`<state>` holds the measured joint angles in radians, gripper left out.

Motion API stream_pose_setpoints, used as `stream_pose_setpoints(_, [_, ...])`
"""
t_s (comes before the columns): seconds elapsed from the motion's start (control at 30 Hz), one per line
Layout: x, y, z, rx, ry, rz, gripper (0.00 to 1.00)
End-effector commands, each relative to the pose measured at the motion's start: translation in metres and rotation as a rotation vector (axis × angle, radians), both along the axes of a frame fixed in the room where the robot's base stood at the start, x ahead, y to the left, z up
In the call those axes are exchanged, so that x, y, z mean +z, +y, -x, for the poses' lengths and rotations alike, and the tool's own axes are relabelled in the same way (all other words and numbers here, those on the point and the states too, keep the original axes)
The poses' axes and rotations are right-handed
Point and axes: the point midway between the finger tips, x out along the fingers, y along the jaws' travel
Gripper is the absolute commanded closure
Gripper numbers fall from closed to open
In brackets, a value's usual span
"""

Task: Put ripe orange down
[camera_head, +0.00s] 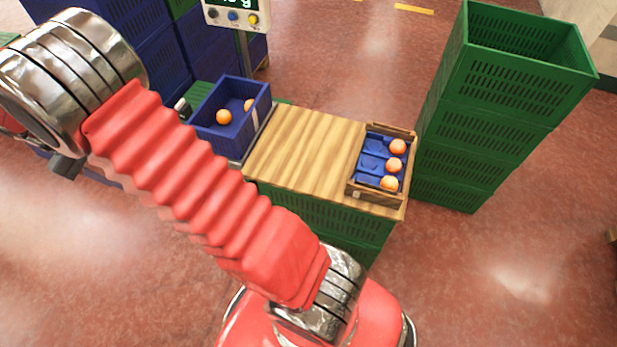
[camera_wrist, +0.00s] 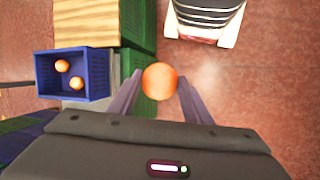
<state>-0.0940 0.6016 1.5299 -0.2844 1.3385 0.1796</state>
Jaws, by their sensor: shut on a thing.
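An orange (camera_wrist: 160,81) shows in the wrist view between the two fingers of my gripper (camera_wrist: 159,92). My gripper is shut on it and holds it up in the air. A blue crate (camera_head: 243,131) on the left holds orange fruit (camera_head: 224,117); the crate (camera_wrist: 95,73) also shows at the left of the wrist view with two oranges inside. A small wooden box (camera_head: 376,199) with a blue cupped insert stands on the right of the wooden board, with three oranges (camera_head: 398,146) along its right side. My gripper is outside the head view.
The wooden board (camera_head: 302,150) lies on a green crate and is clear left of the box. Tall stacked green crates (camera_head: 490,120) stand right of it. A scale display (camera_head: 236,14) and stacked blue crates (camera_head: 160,65) stand behind the blue crate.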

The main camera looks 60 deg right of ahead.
Motion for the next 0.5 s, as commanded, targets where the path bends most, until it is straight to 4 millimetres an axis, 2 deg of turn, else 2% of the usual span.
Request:
stream_pose_setpoints(0.27, [0.000,0.005,0.000,0.011,0.000,0.001,0.80])
stream_pose_setpoints(0.37, [-0.002,-0.006,0.001,0.001,0.000,0.002,0.80])
stream_pose_setpoints(0.5, [-0.009,-0.038,0.005,-0.033,-0.002,0.006,0.80])
